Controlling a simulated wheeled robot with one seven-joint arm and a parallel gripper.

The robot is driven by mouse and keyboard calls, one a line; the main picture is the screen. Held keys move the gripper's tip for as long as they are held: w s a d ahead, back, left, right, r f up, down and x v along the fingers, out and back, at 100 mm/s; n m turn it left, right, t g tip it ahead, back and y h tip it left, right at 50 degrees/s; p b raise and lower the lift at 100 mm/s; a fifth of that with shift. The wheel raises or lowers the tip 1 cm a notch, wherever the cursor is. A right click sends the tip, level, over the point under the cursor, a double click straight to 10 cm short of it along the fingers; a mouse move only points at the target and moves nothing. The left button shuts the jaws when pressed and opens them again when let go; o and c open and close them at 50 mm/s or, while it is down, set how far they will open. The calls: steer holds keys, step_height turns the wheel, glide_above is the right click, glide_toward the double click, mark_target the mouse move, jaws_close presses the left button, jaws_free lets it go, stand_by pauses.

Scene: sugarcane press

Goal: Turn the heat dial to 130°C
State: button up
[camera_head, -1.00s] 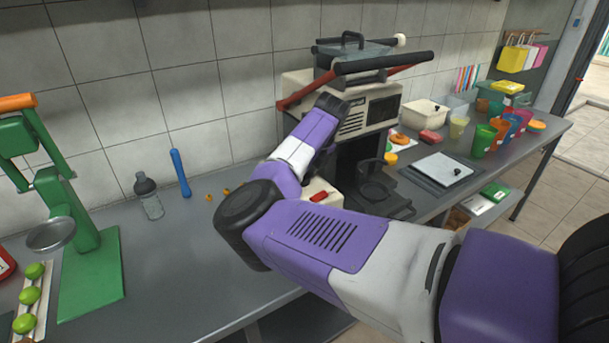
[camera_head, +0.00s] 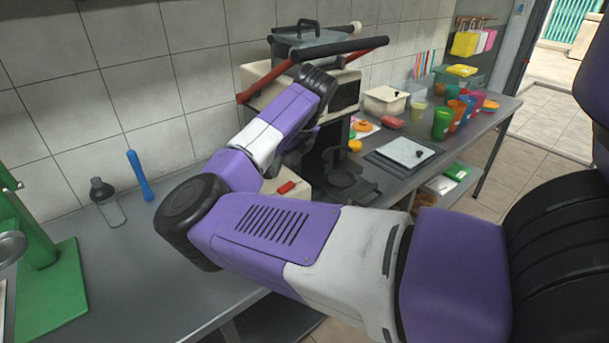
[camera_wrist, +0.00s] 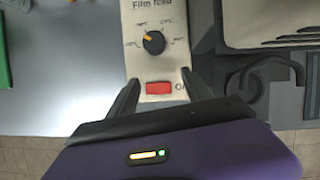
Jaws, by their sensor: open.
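The heat dial (camera_wrist: 153,42) is a round black knob with an orange pointer mark on a white panel (camera_wrist: 152,12). Small temperature labels curve above it, too blurred to read surely. The pointer aims to the upper left, between the left label and the upper one. My gripper (camera_wrist: 160,84) is open and empty, its two dark fingers either side of the panel's lower part, short of the dial and apart from it. In the head view my arm hides the dial and most of the gripper.
A red switch (camera_wrist: 159,88) sits below the dial, between the fingers; it also shows in the head view (camera_head: 287,187). The press machine (camera_head: 345,90) stands behind. Cups (camera_head: 442,122) stand farther right.

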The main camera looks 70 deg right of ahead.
steer(key=s+a, duration=0.2)
steer(key=s, duration=0.4)
steer(key=shift+s+a+b, duration=0.15)
steer(key=shift+a+b, duration=0.25)
steer(key=shift+b, duration=0.05)
